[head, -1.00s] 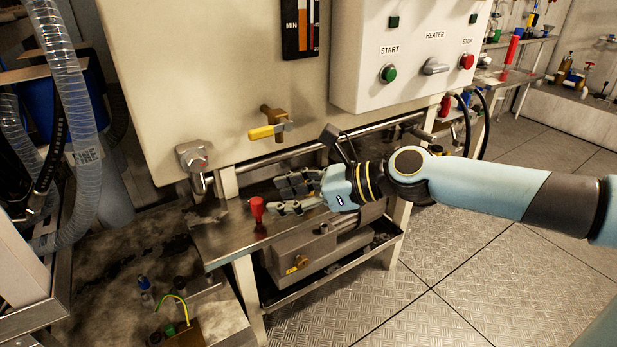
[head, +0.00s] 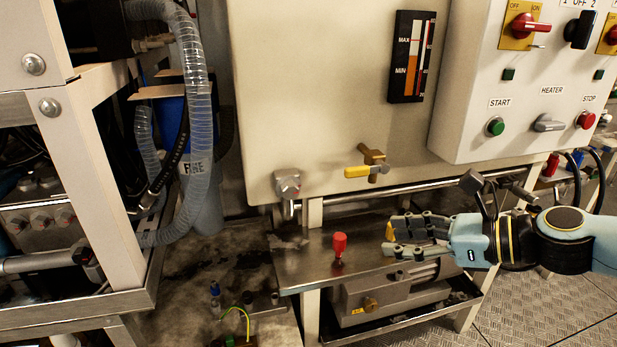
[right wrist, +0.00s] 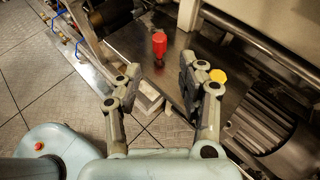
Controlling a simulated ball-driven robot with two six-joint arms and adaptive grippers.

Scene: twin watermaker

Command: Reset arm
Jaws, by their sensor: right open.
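My right gripper (head: 394,238) is open and empty above the steel shelf (head: 310,268), to the right of a red-topped knob (head: 339,246). In the right wrist view the open fingers (right wrist: 157,92) stand apart, with the red knob (right wrist: 159,46) beyond them and between their lines. A gap shows between the fingers and the knob. A yellow part (head: 389,231) shows just behind the fingers; it also shows beside the right finger in the right wrist view (right wrist: 218,76). My left gripper is in neither view.
A control box with a green start button (head: 494,126), heater switch (head: 549,123) and red stop button (head: 586,120) hangs at upper right. A yellow-handled valve (head: 368,171) and a grey valve (head: 287,184) sit on the tank above the shelf. A frame (head: 107,190) stands left.

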